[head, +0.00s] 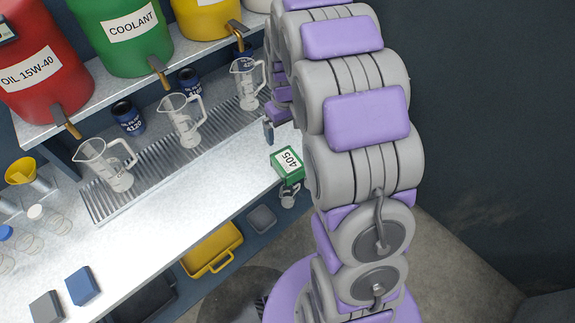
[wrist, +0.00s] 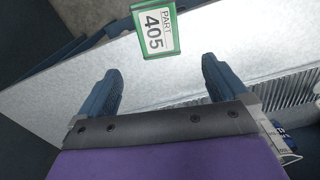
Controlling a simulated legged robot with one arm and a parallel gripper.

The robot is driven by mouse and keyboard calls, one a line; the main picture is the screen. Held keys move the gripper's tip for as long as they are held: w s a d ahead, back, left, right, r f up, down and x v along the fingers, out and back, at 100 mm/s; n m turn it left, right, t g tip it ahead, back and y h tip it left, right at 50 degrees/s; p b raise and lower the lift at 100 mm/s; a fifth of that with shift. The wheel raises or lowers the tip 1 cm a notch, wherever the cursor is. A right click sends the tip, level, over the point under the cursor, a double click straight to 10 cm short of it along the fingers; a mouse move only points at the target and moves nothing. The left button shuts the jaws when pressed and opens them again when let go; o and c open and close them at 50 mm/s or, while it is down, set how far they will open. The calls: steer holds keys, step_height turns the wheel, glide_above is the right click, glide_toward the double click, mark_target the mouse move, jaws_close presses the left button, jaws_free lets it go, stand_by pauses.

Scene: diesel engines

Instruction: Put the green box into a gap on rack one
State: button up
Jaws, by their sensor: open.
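The green box (head: 287,165) has a white label reading 405 and rests near the front edge of the pale worktop, left of my arm in the head view. In the wrist view the green box (wrist: 154,32) is at the top, beyond my fingertips and roughly between their lines. My gripper (wrist: 160,70) is open, with its two dark blue fingers wide apart and nothing between them. In the head view my gripper (head: 268,131) shows small beside the arm, just behind the box. I cannot identify rack one or its gap in either view.
Several clear jugs (head: 184,120) stand on a metal grate (head: 150,165) behind the box. Red, green and yellow drums (head: 130,35) with taps sit on the shelf above. A yellow bin (head: 212,250) is below the worktop. The worktop left of the box is mostly clear.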

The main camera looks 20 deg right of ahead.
mark_target(288, 160)
step_height(288, 160, down, 12)
steer(key=shift+f+b, duration=0.15)
steer(key=shift+b, duration=1)
steer(key=f, duration=0.2)
steer(key=f+b, duration=0.1)
steer(key=f, duration=0.2)
steer(key=shift+s+d+b, duration=0.15)
steer(key=shift+d+b, duration=0.05)
steer(key=shift+b, duration=0.1)
steer(key=c, duration=1.3)
steer(key=shift+r, duration=0.15)
